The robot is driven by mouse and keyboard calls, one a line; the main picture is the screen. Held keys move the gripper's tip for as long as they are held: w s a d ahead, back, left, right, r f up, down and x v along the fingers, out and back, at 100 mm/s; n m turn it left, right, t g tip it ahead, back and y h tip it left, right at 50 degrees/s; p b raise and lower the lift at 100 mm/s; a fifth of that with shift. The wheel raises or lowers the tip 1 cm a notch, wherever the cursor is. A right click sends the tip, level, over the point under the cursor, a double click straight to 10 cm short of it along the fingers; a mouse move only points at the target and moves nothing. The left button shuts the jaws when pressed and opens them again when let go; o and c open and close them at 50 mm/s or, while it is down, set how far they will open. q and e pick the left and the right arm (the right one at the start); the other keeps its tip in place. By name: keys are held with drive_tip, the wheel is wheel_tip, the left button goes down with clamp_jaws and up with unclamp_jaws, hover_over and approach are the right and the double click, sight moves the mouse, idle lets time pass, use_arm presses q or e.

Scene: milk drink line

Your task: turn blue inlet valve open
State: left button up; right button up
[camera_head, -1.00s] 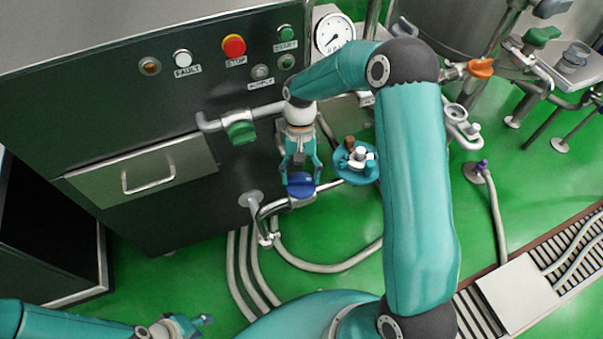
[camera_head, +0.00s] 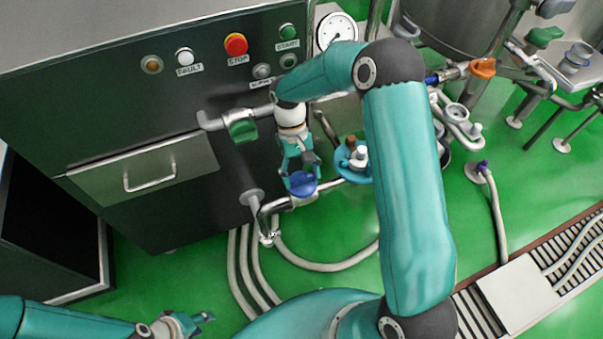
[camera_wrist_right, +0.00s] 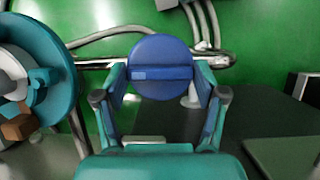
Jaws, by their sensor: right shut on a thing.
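The blue inlet valve handle (camera_head: 303,184) sits on a steel pipe low in front of the dark cabinet. In the right wrist view the blue handle (camera_wrist_right: 160,58) shows as a round disc with a raised bar across it, the bar lying level in the picture. My right gripper (camera_head: 300,174) reaches down onto the handle. Its fingers (camera_wrist_right: 160,92) stand on both sides of the handle and are shut on it. The exact contact is partly hidden. My left gripper (camera_head: 203,319) is at the lower left, away from the valve; its fingers are too small to judge.
A green valve handle (camera_head: 240,125) juts from the cabinet close to my right wrist. A teal round tray (camera_head: 345,166) with small items stands right of the valve. Hoses (camera_head: 330,267) run over the green floor. An orange handle (camera_head: 482,67) is further right.

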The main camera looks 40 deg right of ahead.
drive_tip(key=o, duration=1.1)
drive_tip(key=shift+o, duration=0.2)
drive_tip(key=shift+r, duration=0.1)
drive_tip(key=v, duration=1.1)
drive_tip(key=shift+w+r, duration=0.3)
drive_tip(key=shift+d, duration=0.1)
